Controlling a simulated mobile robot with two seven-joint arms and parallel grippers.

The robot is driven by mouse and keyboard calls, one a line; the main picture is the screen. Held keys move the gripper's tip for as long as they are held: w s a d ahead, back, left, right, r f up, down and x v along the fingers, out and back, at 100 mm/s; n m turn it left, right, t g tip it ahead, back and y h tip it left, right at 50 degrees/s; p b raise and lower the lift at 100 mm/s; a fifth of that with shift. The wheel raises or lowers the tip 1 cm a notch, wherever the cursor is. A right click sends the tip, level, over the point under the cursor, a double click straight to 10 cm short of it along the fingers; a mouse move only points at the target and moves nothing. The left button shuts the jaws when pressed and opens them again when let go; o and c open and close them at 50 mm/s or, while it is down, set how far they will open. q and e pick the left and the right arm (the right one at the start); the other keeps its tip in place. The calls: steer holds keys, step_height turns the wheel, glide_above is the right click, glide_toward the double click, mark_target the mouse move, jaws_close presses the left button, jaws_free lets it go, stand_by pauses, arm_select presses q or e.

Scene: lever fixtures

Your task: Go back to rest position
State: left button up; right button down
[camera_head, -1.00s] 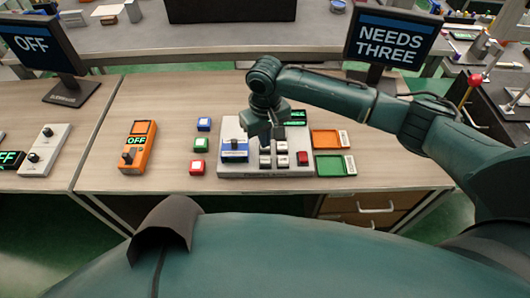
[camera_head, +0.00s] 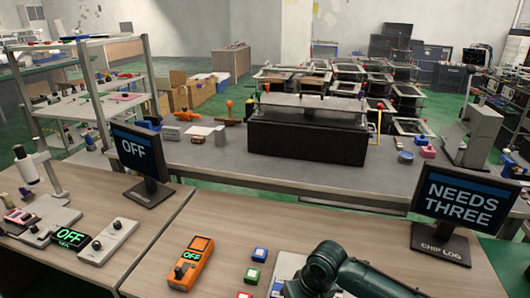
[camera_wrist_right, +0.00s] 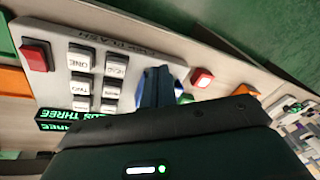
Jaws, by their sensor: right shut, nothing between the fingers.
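My right arm enters at the bottom right of the head view, and its gripper is out of that picture. In the right wrist view my right gripper (camera_wrist_right: 157,88) is shut and empty. It is in front of a blue part of the grey key panel (camera_wrist_right: 142,42). The panel carries white keys (camera_wrist_right: 80,60) with words such as ONE and TWO, a red button (camera_wrist_right: 35,56) and a green-lettered display (camera_wrist_right: 65,120). I cannot tell whether the fingers touch the panel. My left gripper is not in view.
An orange device reading OFF (camera_head: 190,262) stands on the wooden table, beside blue (camera_head: 259,254) and green (camera_head: 252,276) buttons. Two signs stand behind, OFF (camera_head: 139,156) and NEEDS THREE (camera_head: 458,200). A grey bench (camera_head: 215,168) with a black box (camera_head: 306,140) lies beyond.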

steer(key=s+a+f+t+y, duration=0.4)
steer(key=s+a+f, duration=0.1)
steer(key=s, duration=0.2)
steer(key=s+d+f+m+t+h, duration=0.1)
steer(key=s+d+t+h, duration=0.2)
steer(key=s+d, duration=0.6)
steer(key=d+t, duration=0.1)
steer(key=d, duration=0.2)
steer(key=shift+s+f+t+h, duration=0.3)
steer(key=shift+f+t+h, duration=0.1)
